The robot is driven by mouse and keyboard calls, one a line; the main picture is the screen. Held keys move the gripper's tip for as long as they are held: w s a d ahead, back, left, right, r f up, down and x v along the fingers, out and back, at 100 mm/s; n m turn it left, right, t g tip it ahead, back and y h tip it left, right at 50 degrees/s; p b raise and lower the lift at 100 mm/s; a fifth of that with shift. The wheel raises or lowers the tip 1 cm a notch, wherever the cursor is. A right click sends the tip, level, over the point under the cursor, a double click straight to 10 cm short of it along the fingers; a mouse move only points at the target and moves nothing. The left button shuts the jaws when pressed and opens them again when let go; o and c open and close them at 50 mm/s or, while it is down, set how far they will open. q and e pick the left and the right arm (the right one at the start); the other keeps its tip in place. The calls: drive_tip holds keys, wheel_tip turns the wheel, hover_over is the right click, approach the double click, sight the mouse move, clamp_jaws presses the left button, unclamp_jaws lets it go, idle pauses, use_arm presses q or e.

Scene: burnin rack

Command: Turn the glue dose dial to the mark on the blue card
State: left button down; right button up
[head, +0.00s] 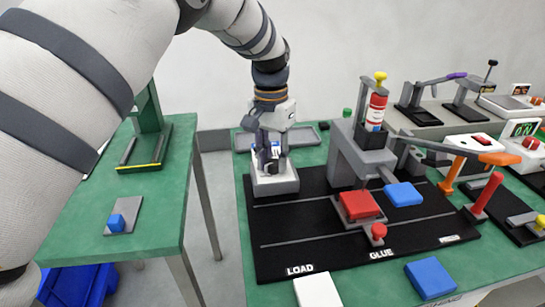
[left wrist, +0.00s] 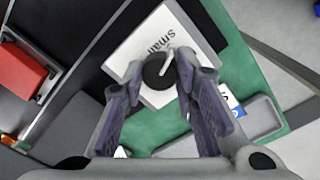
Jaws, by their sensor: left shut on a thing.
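The glue dose dial is a round black knob (left wrist: 158,71) with a white pointer line, on a white box (head: 276,184) at the back left of the black board. The word "small" is printed beside the knob in the left wrist view. My left gripper (head: 270,165) points down over the box. In the left wrist view its fingers (left wrist: 160,73) are closed on the knob from both sides and hide part of its rim. A small blue and white card (left wrist: 231,99) lies beyond the right finger; its print is too small to read.
A grey tray (head: 318,127) is behind the box. The glue press (head: 357,158) with its red bottle (head: 376,108) stands to the right, over a red block (head: 359,205). A blue pad (head: 431,277) and a white pad (head: 317,290) lie at the front edge.

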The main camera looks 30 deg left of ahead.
sight(272, 162)
use_arm(q)
drive_tip(key=shift+n, duration=0.8)
drive_tip(key=c, duration=1.2)
unclamp_jaws()
drive_tip(key=shift+c, duration=0.2)
wheel_tip(272, 162, up, 12)
drive_tip(key=shift+a, duration=0.2)
